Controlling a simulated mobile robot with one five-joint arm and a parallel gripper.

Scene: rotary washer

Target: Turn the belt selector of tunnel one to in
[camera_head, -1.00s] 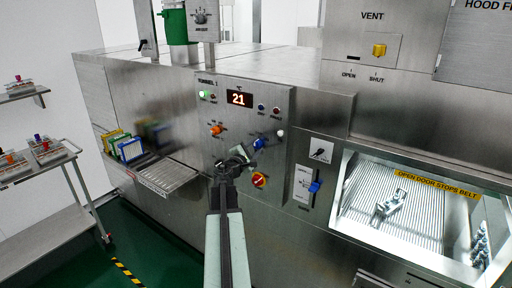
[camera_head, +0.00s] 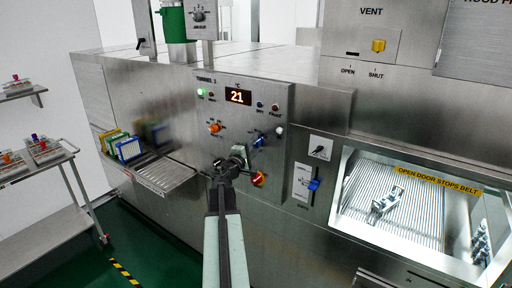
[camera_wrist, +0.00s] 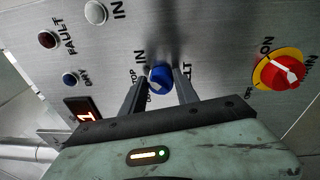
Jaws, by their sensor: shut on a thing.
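The panel of tunnel one (camera_head: 275,97) has a blue selector knob (camera_head: 258,141) at its right middle. In the wrist view the blue knob (camera_wrist: 160,78) sits between the two dark fingers of my gripper (camera_wrist: 160,92), which are shut on it. Around it are the labels IN and STOP, with others partly covered by the fingers. Where its pointer stands is hard to tell. In the head view my gripper (camera_head: 243,153) reaches up to the knob from the lower left.
A red and yellow ON switch (camera_wrist: 280,72) is beside the knob; in the head view it (camera_head: 258,179) sits just below. An orange knob (camera_head: 214,128) is to the left. A blue-handled lever (camera_head: 314,184) and an open hatch (camera_head: 400,205) are to the right.

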